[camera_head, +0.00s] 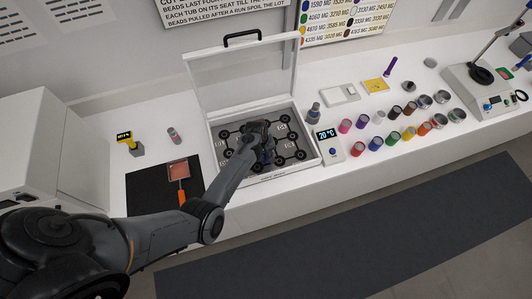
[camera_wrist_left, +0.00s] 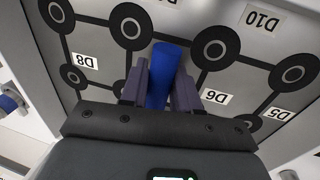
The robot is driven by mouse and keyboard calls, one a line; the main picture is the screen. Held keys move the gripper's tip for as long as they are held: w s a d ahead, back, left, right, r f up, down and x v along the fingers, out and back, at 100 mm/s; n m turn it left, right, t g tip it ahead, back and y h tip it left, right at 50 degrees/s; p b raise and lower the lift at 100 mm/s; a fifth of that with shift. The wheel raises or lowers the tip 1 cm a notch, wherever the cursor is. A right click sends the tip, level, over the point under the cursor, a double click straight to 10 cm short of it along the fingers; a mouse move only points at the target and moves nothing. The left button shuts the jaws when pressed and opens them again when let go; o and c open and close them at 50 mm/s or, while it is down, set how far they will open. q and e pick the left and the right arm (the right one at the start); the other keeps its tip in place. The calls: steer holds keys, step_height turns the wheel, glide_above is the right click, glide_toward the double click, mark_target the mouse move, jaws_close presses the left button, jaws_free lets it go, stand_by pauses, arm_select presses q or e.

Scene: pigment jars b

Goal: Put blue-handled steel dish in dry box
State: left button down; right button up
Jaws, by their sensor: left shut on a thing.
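The dry box (camera_head: 305,163) stands on the bench in the middle of the head view with its clear lid (camera_head: 243,78) raised. Its grey floor carries black ring seats joined by lines; the wrist view shows labels D8, D10, D6 and D5 there. My left gripper (camera_head: 265,155) reaches inside the box, low over the floor. In the left wrist view the gripper (camera_wrist_left: 160,88) is shut on the blue handle (camera_wrist_left: 168,62). The steel dish itself is hidden, so I cannot tell whether it touches the floor. My right gripper is out of view.
A black mat (camera_head: 140,198) with an orange-handled copper-coloured dish (camera_head: 178,170) lies left of the box. A temperature display (camera_head: 331,148) and a small grey-topped bottle (camera_head: 314,112) stand close at its right. Several coloured jars (camera_head: 376,144) stand farther right.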

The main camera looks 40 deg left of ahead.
arm_select(q)
steer(key=shift+f, duration=0.15)
steer(key=c, duration=0.8)
jaws_free()
steer(key=shift+o, duration=0.2)
steer(key=shift+f, duration=0.1)
step_height(320, 180, up, 6)
steer(key=p, duration=0.6)
